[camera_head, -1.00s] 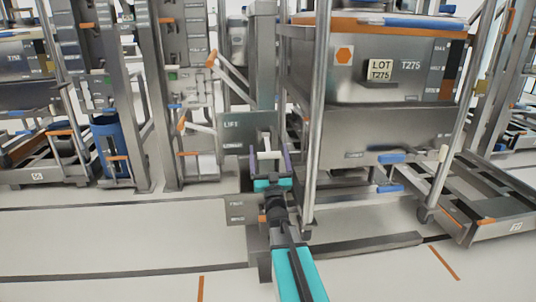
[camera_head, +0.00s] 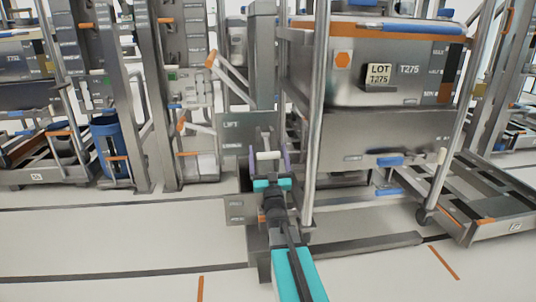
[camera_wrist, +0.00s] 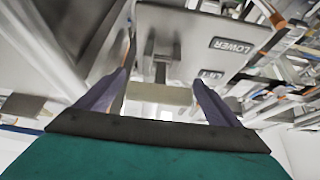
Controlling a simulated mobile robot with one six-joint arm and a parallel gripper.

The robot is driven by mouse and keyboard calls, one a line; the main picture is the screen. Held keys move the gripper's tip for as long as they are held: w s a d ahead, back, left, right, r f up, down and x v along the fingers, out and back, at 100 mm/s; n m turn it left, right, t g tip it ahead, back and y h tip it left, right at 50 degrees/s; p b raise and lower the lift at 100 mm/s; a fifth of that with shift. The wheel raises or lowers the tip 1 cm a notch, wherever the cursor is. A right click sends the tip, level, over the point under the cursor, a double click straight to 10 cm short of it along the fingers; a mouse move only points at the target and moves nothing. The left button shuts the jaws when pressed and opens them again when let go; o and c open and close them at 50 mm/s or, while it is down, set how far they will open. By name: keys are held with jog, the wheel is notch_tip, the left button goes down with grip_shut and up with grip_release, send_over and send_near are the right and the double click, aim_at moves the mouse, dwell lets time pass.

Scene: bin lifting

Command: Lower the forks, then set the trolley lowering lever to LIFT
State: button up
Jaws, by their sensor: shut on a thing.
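The trolley lowering lever has a pale crossbar handle (camera_head: 268,155) on a short stem, in front of a grey plate (camera_head: 231,128) marked LIFT above and LOWER below. My gripper (camera_head: 270,160) is shut on this handle. In the wrist view, the handle (camera_wrist: 158,94) lies crosswise between the two purple fingers of my gripper (camera_wrist: 160,86). The plate (camera_wrist: 222,62) appears there upside down, with LOWER over LIFT. I cannot tell exactly which mark the lever lines up with. A low grey beam (camera_head: 365,243) lies close to the floor at the trolley's foot; I cannot tell whether it is a fork.
A steel bin (camera_head: 400,85) tagged LOT T275 stands close to the right, behind an upright pole (camera_head: 318,110). A low wheeled frame (camera_head: 480,205) stands at far right. A blue drum (camera_head: 111,150) stands at the left. The floor (camera_head: 120,235) at front left is clear.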

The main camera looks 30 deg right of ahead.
jog(key=shift+w+a+f, duration=0.1)
jog(key=shift+w+a, duration=0.15)
jog(key=shift+a, duration=0.05)
jog(key=o, duration=1.4)
jog(key=shift+c, duration=0.2)
jog(key=shift+d, duration=0.1)
jog(key=shift+s, duration=0.15)
jog(key=shift+s+f, duration=0.2)
jog(key=shift+s, duration=0.1)
jog(key=p+v, duration=0.8)
jog(key=v, duration=0.4)
jog(key=shift+s+a+f, duration=0.25)
jog(key=shift+a, duration=0.05)
